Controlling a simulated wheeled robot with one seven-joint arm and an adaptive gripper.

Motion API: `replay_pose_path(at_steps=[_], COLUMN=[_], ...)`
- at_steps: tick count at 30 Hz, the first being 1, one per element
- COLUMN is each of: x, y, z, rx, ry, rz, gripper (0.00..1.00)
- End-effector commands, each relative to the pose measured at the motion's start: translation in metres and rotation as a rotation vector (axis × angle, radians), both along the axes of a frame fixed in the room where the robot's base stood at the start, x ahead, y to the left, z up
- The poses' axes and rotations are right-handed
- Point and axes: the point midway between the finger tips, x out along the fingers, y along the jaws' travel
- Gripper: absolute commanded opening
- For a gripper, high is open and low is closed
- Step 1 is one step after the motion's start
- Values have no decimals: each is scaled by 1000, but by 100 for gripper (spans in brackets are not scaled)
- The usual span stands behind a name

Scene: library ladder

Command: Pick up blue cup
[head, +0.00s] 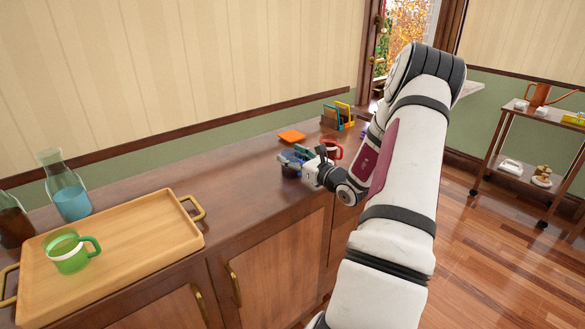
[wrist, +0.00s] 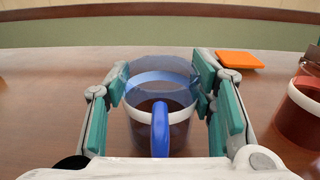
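The blue cup (wrist: 175,128) is a see-through mug with a pale band, upright on the wooden counter. Its solid blue handle (wrist: 160,130) points toward the wrist camera. My gripper (wrist: 161,84) is low over the counter, with its teal-padded fingers on either side of the cup. The fingers are spread wide; a gap shows on the left, and the right fingertip overlaps the cup's edge in view. In the head view my gripper (head: 297,156) is at the counter's far part, and the blue cup (head: 290,171) is mostly hidden by it.
A red cup (wrist: 302,110) stands close to the right of my gripper. An orange square (wrist: 238,60) lies behind. A holder with colored cards (head: 338,117) stands farther back. A wooden tray (head: 140,235) holds a green cup (head: 68,252); a carafe (head: 67,190) stands beside it.

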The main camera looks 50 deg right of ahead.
Motion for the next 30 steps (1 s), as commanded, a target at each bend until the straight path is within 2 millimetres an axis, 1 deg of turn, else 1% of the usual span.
replay_pose_path(at_steps=[1, 2, 10, 13, 17, 22, 26, 30], x=[0, 0, 0, 0, 0, 0, -23, -52], y=[0, 0, 0, 0, 0, 0, 15, 36], z=[0, 0, 1, 4, 14, 38, 39, 42], rx=[0, 0, -1, -1, -3, -5, 2, 2], ry=[0, 0, -1, -1, 0, 0, 2, 2], rz=[0, 0, 0, 0, 1, 1, -2, -1], gripper=[19, 17, 17, 17, 17, 17, 17, 17])
